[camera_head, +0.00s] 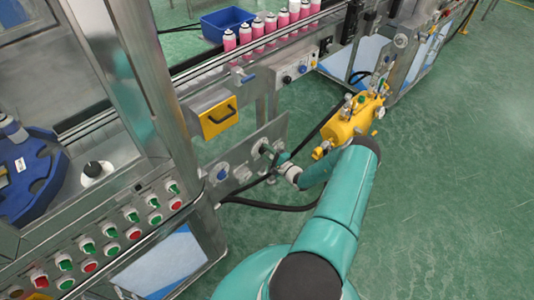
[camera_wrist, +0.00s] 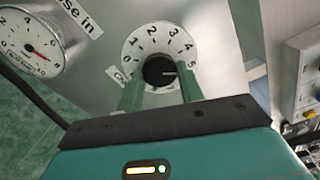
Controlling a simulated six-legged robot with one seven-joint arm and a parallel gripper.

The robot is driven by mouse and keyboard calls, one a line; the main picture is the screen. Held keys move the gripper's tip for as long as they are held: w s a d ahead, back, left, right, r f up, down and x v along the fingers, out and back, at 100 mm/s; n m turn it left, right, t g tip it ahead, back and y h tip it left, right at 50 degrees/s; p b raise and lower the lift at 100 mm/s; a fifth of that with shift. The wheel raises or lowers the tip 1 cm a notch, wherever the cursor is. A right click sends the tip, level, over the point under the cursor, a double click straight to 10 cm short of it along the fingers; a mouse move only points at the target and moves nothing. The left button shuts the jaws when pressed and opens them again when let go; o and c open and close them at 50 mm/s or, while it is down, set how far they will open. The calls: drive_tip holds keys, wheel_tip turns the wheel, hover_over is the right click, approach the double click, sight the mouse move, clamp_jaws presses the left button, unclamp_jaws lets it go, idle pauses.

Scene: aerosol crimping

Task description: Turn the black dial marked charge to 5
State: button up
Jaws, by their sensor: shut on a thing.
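The black dial (camera_wrist: 157,70) sits on a round white scale plate (camera_wrist: 143,42) in the wrist view. The numbers 1 to 5 show along its upper and right side, and a partly hidden label starting "Ch" is at its left. The white pointer line points right, close to the 5 and perhaps slightly below it. My gripper (camera_wrist: 161,88) is shut on the dial, one finger on each side. The fingers hide the plate's lower sides. In the head view my gripper (camera_head: 275,155) is at the grey metal panel (camera_head: 243,158), hiding the dial there.
A pressure gauge (camera_wrist: 30,42) is left of the dial. A black hose (camera_head: 262,205) runs below. Pink cans (camera_head: 258,28) line the conveyor.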

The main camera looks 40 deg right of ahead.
drive_tip(key=o, duration=1)
drive_tip(key=s, duration=1.3)
drive_tip(key=shift+s+d, duration=0.15)
drive_tip(key=shift+s, duration=0.25)
